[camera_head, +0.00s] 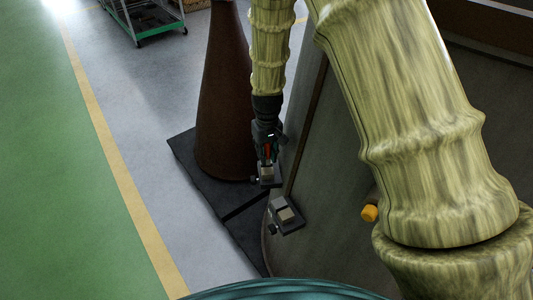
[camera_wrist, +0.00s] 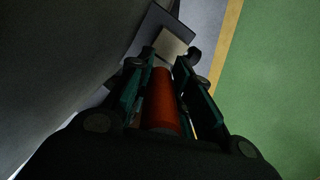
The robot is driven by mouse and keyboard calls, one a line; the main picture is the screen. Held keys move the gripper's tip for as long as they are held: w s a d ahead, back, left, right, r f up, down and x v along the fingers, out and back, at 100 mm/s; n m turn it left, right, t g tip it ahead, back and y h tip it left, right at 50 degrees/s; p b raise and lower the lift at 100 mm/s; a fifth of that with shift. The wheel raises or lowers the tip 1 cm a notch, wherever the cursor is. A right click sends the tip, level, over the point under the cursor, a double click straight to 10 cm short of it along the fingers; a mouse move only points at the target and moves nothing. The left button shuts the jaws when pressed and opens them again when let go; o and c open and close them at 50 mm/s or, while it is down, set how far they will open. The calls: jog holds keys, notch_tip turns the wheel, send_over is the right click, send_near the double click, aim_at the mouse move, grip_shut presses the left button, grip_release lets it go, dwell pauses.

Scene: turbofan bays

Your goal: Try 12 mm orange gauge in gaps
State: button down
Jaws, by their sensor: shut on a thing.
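My gripper (camera_head: 267,158) is shut on the orange gauge (camera_wrist: 160,105), a cylinder lying lengthwise between the two fingers in the wrist view. A sliver of the gauge also shows red-orange in the head view (camera_head: 267,149). A small dark fixture with a pale block (camera_head: 267,172) is just under the fingertips. In the wrist view that pale block (camera_wrist: 166,46) stands just beyond the gauge's far end. I cannot tell whether the gauge touches it or enters a gap. A second similar fixture (camera_head: 286,215) with a pale block sits lower right, apart from my gripper.
A large grey curved wall (camera_head: 325,180) rises right of the fixtures, with a yellow knob (camera_head: 369,213). A brown cone (camera_head: 224,100) stands close on the left on a dark base (camera_head: 186,150). A cart (camera_head: 145,20) is at the back. The floor at left is clear.

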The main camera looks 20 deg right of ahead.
jog(key=shift+f+b, duration=0.5)
jog(key=shift+f, duration=1.2)
dwell(1.6)
jog(key=shift+r, duration=0.15)
dwell(0.6)
jog(key=shift+r+p, duration=2.2)
jog(key=shift+r, duration=0.7)
